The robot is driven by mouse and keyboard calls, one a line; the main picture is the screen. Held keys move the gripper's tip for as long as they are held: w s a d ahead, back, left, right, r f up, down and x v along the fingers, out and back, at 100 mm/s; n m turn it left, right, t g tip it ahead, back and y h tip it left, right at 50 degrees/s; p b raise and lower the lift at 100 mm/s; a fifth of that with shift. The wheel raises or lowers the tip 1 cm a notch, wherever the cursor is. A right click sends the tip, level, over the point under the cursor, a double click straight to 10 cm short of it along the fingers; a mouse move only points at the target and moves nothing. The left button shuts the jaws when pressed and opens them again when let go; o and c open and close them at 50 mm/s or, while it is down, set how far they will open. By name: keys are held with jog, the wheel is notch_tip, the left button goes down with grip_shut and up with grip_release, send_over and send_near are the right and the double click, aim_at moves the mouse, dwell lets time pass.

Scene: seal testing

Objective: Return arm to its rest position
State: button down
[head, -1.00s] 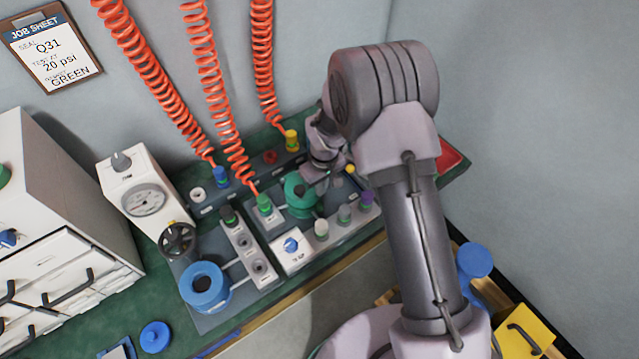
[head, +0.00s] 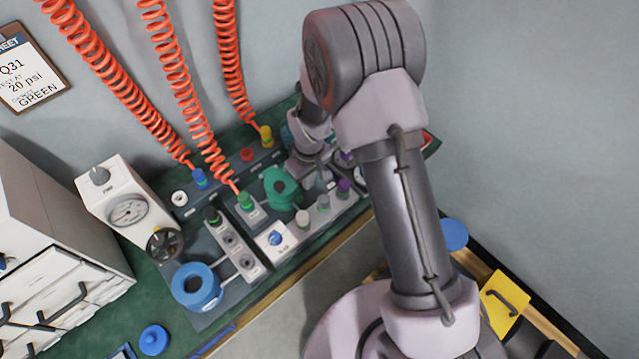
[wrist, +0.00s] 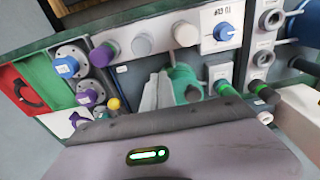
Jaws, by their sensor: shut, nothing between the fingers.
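My arm (head: 390,220) stands at the middle right of the head view, bent over at its top joint, with the forearm reaching down behind it to the bench. My gripper's tips (wrist: 157,82) show in the wrist view as two pale grey fingers side by side, shut and empty. They appear in front of a round green fixture (wrist: 184,85). I cannot tell the gap between them. In the head view the green fixture (head: 281,188) is left of my wrist, and my fingers are mostly hidden.
The bench holds a gauge box (head: 127,205), a blue ring fixture (head: 196,287), a blue-knob box (head: 274,240) and several coloured knobs. Coiled orange hoses (head: 110,85) hang at the back. A red tray (wrist: 27,92) lies beside the fixtures. Bare wall is at right.

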jog(key=s+d+r, duration=0.1)
jog(key=s+d, duration=0.2)
jog(key=s, duration=0.1)
jog(key=s+d+r+m+t, duration=0.1)
jog(key=d+r+m, duration=0.15)
jog(key=r, duration=0.85)
jog(key=s+d+r+m+t, duration=0.1)
jog(key=s+r+m, duration=0.15)
jog(key=r, duration=0.75)
jog(key=s+d+r+m+t+y, duration=0.1)
jog(key=s+d+r+m+t, duration=0.2)
jog(key=s+r, duration=1)
jog(key=s+m, duration=0.1)
jog(key=m, duration=0.2)
jog(key=shift+s+m+y+p, duration=0.15)
jog(key=shift+m+y+p, duration=0.15)
jog(key=shift+m+p, duration=0.1)
